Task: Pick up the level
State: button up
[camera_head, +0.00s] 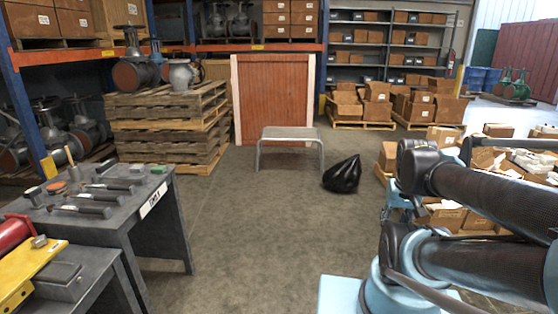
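A flat yellow bar with dark holes (32,272), which may be the level, lies on the near grey table (105,285) at the lower left. The left edge of the picture cuts it off, so I cannot be sure what it is. A red rounded object (13,232) lies beside it and overlaps it in the view. My arm's links show at the right side, far from that table. My gripper is not in view.
A second grey table (150,222) just behind holds several hand tools. A small grey bench (289,146) and a black bag (342,174) stand on the floor further back. Stacked pallets (165,125) stand at the left, cardboard boxes at the right. The middle floor is clear.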

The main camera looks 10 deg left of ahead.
aim_at(102, 169)
jog(key=u, duration=0.2)
jog(key=i, duration=1.1)
jog(key=u, duration=0.6)
jog(key=i, duration=1.05)
jog(key=u, duration=1.3)
jog(key=i, duration=1.15)
jog(key=u, duration=0.65)
